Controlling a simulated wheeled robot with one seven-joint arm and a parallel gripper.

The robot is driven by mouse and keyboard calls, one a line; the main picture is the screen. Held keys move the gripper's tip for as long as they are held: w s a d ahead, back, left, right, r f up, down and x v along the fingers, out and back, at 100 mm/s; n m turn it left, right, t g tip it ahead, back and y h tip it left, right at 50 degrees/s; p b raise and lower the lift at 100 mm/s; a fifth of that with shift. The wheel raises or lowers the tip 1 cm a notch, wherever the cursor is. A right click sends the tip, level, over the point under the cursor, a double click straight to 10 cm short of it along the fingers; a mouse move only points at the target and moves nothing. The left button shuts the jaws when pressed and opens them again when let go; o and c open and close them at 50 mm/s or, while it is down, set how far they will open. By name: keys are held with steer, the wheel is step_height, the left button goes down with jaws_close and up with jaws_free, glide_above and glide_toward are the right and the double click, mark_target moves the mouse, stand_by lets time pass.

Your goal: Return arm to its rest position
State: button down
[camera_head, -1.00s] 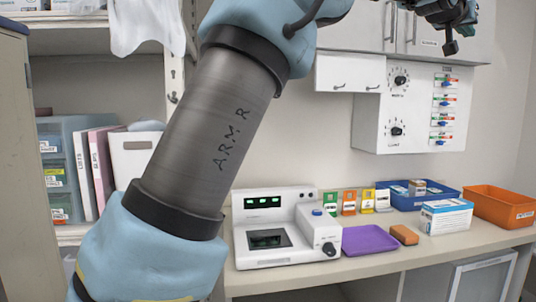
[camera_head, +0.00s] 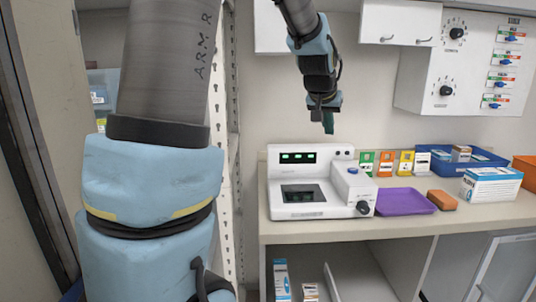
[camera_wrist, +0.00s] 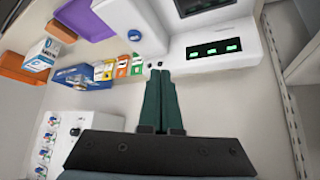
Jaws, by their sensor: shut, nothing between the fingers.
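My gripper (camera_head: 328,121) points down above the back of the white device with green display lights (camera_head: 310,188). Its green fingers are closed together with nothing between them. They also show in the wrist view (camera_wrist: 161,84), pointing toward the device's display edge and apart from it. My arm stands large at the left of the head view, and its far part comes down from the top edge.
Counter (camera_head: 300,229) holds a purple tray (camera_head: 404,201), an orange-brown block (camera_head: 442,200), several coloured cards, a blue bin (camera_head: 470,165) and a white-blue box (camera_head: 490,186). A wall panel with knobs (camera_head: 455,75) is at upper right. Open shelves lie below the counter.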

steer(key=s+a+f+n+g+y, duration=0.1)
steer(key=s+a+f+n+g, duration=0.1)
steer(key=s+a+f, duration=0.6)
steer(key=s+a+f+n+g+y, duration=0.2)
steer(key=s+a+f, duration=0.6)
steer(key=s+a, duration=0.4)
steer(key=a+g, duration=0.1)
steer(key=a, duration=0.2)
steer(key=shift+s+a+f, duration=0.15)
steer(key=shift+s+a, duration=0.05)
